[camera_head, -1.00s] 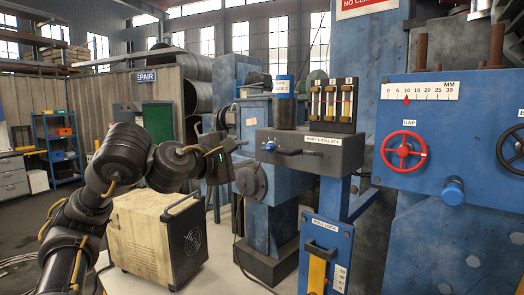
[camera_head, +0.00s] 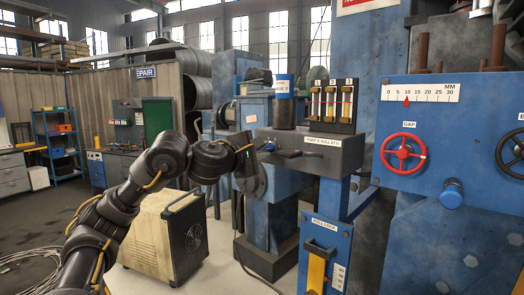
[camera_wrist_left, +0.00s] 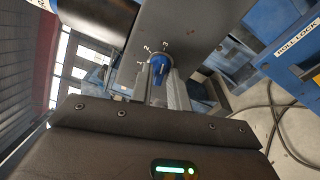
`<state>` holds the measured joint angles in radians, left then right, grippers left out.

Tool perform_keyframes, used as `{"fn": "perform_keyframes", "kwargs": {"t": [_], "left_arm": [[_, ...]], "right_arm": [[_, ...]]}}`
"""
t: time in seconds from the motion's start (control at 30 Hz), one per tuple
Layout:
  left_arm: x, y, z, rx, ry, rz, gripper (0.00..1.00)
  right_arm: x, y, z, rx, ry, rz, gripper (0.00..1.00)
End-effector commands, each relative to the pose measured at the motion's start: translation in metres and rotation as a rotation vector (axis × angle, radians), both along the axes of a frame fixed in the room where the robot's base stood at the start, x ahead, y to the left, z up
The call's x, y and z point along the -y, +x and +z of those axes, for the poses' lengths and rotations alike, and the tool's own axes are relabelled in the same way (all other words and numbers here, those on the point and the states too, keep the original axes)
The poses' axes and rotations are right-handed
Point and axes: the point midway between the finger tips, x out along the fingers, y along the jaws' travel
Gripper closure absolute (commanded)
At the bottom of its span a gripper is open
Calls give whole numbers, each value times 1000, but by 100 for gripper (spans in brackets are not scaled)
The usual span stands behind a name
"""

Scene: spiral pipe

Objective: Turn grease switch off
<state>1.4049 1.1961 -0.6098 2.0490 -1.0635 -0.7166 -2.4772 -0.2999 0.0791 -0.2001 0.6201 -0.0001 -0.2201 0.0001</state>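The grease switch appears to be the blue knob (camera_head: 270,146) on the front of a grey box (camera_head: 318,150). Its label is too small to read in full. In the left wrist view the blue knob (camera_wrist_left: 159,68) sits just beyond and between my left fingertips, with small marks around it. My left gripper (camera_wrist_left: 160,82) is open, its two grey fingers apart. Whether they touch the knob I cannot tell. In the head view my left gripper (camera_head: 254,157) is at the left side of the box, close to the knob. My right gripper is not in view.
A dark lever (camera_head: 288,153) sticks out of the box right of the knob. A red gap wheel (camera_head: 403,152) is on the blue panel at right.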

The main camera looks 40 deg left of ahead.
Motion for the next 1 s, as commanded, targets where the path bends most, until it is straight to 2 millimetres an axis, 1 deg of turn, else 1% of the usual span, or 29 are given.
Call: {"fn": "perform_keyframes", "kwargs": {"t": [0.03, 0.1, 0.13, 0.37, 0.57, 0.77, 1.0], "left_arm": [[0, 0, 0, 0, 0, 0, 89], [0, 0, 0, 0, 0, 0, 98], [0, 0, 0, 0, 0, -1, 100], [0, 0, 0, 0, -5, -1, 100], [0, 0, 1, -2, -58, -2, 100], [1, 0, 2, -9, -186, -2, 100], [0, 0, 3, -20, -407, -2, 100]], "right_arm": [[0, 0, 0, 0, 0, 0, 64], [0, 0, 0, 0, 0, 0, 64], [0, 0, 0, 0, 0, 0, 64], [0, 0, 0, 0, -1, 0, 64], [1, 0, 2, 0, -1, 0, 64], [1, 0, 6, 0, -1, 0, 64], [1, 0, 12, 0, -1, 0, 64]]}}
